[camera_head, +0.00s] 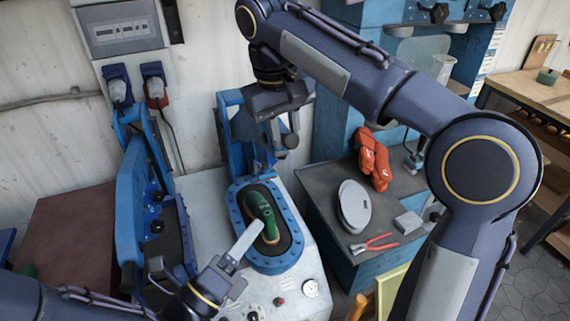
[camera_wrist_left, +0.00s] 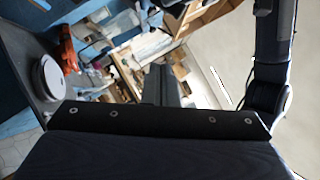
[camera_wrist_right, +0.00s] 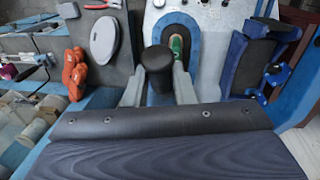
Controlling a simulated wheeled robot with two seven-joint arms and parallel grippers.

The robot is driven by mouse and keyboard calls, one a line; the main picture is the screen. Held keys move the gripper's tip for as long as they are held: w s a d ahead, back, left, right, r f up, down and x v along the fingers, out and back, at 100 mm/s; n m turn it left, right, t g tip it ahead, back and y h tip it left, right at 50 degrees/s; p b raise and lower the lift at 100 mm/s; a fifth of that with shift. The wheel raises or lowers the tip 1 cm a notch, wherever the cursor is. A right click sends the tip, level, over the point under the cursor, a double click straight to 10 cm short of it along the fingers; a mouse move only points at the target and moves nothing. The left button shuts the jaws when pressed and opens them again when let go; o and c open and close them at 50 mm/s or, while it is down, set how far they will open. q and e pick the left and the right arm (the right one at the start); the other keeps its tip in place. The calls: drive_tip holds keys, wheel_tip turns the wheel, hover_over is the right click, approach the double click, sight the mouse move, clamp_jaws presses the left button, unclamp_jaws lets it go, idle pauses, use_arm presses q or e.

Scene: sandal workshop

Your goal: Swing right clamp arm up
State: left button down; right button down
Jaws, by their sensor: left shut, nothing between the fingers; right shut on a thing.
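The right clamp arm (camera_head: 242,128) is blue and stands raised behind the press bed, partly hidden by my right gripper. My right gripper (camera_head: 281,132) is shut on a black knob (camera_head: 291,141) of this arm. In the right wrist view the knob (camera_wrist_right: 156,66) sits between the two fingers (camera_wrist_right: 158,88). The press bed (camera_head: 285,262) is a blue oval ring with a green sandal form (camera_head: 258,208) in it. My left gripper (camera_head: 246,242) is shut and empty, low over the near left of the ring. Its closed fingers also show in the left wrist view (camera_wrist_left: 162,86).
A blue clamp frame (camera_head: 132,205) stands upright left of the press. On the dark bench at right lie orange gloves (camera_head: 374,160), a grey oval pad (camera_head: 354,205) and red pliers (camera_head: 374,244). A gauge (camera_head: 310,288) is on the press front.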

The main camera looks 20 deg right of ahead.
use_arm(q)
drive_tip(key=w+d+r+m+h, duration=0.1)
drive_tip(key=w+d+r, duration=0.5)
drive_tip(key=d+r, duration=0.1)
drive_tip(key=shift+w+d, duration=0.4)
drive_tip(key=shift+d, duration=0.5)
drive_tip(key=shift+r, duration=0.1)
